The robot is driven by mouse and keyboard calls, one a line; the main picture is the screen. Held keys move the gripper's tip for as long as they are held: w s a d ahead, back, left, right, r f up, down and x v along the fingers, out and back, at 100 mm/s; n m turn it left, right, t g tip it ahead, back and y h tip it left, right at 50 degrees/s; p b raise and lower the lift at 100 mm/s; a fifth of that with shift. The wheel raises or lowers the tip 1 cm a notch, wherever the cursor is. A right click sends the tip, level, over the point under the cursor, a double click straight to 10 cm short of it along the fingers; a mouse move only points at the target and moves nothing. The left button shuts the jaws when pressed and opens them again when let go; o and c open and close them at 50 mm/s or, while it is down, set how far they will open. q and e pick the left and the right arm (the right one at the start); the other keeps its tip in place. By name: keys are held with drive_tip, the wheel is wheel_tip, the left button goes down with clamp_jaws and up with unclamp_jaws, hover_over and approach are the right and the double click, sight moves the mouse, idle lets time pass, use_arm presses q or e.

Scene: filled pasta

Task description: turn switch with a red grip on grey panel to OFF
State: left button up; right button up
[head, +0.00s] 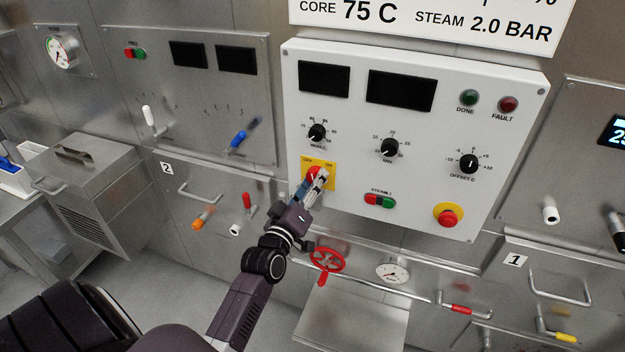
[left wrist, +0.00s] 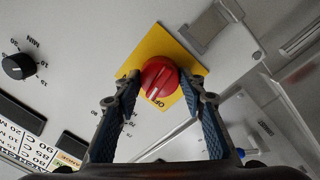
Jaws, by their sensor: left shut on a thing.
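The switch with a red grip (head: 312,173) sits on a yellow plate (head: 332,186) at the lower left of the light grey panel (head: 410,160). The plate reads OFF at upper left and ON at upper right. My left gripper (head: 316,181) reaches it from below and is shut on the red grip. In the left wrist view the round red grip (left wrist: 159,74) is between the two blue-padded fingers. Its white mark points down toward the plate edge near the letters OF; its exact angle is hard to tell. The fingers hide part of the plate. My right gripper is not in view.
Black dials (head: 390,148), a green-red button pair (head: 380,200) and a red push button (head: 448,216) on yellow are on the same panel. A red valve wheel (head: 327,260) is below. A panel with white and blue levers (head: 238,140) stands to the left.

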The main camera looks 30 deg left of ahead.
use_arm(q)
drive_tip(key=shift+n+y+p, duration=0.45)
drive_tip(key=shift+n+y, duration=0.05)
drive_tip(key=shift+n, duration=3.1)
drive_tip(key=o, duration=1.2)
drive_tip(key=shift+c, duration=0.2)
drive_tip(key=v, duration=1.2)
drive_tip(key=shift+f, duration=0.1)
